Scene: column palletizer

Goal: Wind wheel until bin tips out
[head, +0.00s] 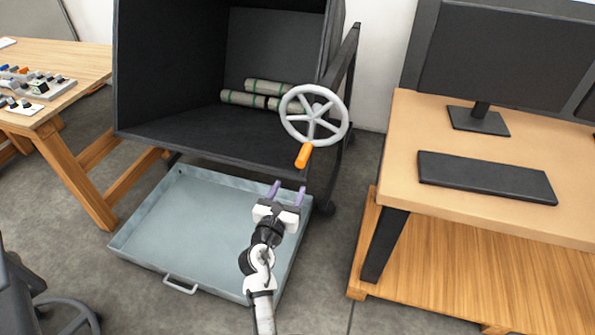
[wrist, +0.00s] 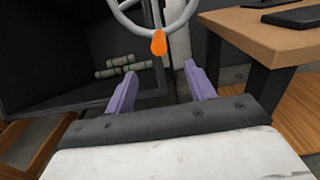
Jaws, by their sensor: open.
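The grey spoked wheel (head: 288,117) is mounted at the right side of the dark bin (head: 165,125). Its orange handle (head: 304,155) hangs at the bottom of the rim. The bin's open front faces me, and several grey-green rolls (head: 268,87) lie inside at the back. My gripper (head: 287,192) is open and empty, below and a little left of the handle and apart from it. In the wrist view the orange handle (wrist: 159,43) shows ahead, between and beyond the two purple fingers (wrist: 162,85), with part of the wheel (wrist: 186,14) above it.
A light blue-grey tray (head: 135,238) with a front handle lies on the floor under the bin, empty where visible. A wooden desk (head: 480,135) with keyboard and monitor stands at the right. A wooden workbench (head: 75,60) is at the left, and a chair (head: 30,290) at bottom left.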

